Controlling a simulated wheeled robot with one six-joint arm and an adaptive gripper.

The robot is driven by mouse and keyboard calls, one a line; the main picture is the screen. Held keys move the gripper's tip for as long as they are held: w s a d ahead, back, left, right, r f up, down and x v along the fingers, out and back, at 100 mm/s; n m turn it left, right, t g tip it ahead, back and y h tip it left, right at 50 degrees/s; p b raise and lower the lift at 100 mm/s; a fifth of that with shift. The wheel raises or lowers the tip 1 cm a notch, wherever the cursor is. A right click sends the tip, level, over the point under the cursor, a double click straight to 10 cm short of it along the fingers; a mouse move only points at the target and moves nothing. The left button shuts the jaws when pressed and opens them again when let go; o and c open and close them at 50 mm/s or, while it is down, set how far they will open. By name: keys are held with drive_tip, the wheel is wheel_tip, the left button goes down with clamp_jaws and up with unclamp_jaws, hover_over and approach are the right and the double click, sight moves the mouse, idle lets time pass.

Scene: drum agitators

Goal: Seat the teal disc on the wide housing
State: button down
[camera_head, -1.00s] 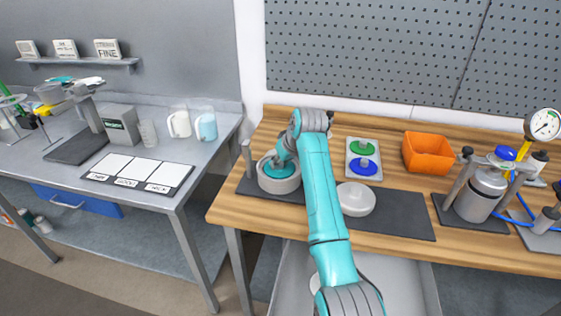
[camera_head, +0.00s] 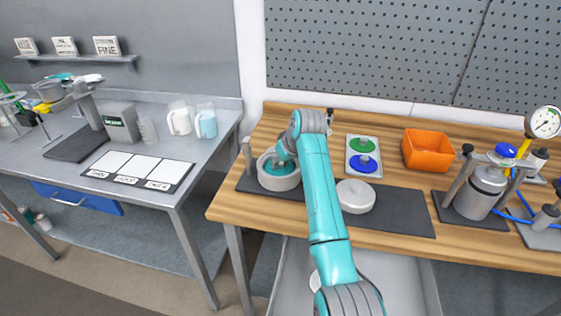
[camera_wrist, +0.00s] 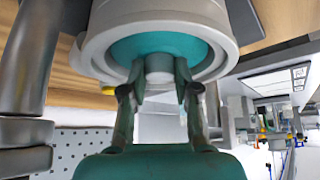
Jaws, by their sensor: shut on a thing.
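The wide housing (camera_head: 278,182) is a pale grey, open-topped round body at the left end of the dark mat. The teal disc (camera_wrist: 135,46) lies inside its rim in the wrist view, with a narrow ring of wall around it. My gripper (camera_wrist: 159,82) is shut on the disc's grey central knob (camera_wrist: 159,64). In the head view the disc (camera_head: 274,170) shows low inside the rim, partly hidden by my gripper (camera_head: 284,160). I cannot tell whether the disc rests fully on its seat.
A grey post (camera_head: 247,157) stands close left of the housing. Behind are a tray with a green disc (camera_head: 362,145) and a blue disc (camera_head: 363,164), and an orange bin (camera_head: 428,150).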

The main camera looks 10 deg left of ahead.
drive_tip(key=shift+f, duration=0.15)
idle(0.3)
drive_tip(key=c, duration=0.8)
unclamp_jaws()
drive_tip(key=v, duration=1.2)
drive_tip(key=shift+s, duration=0.1)
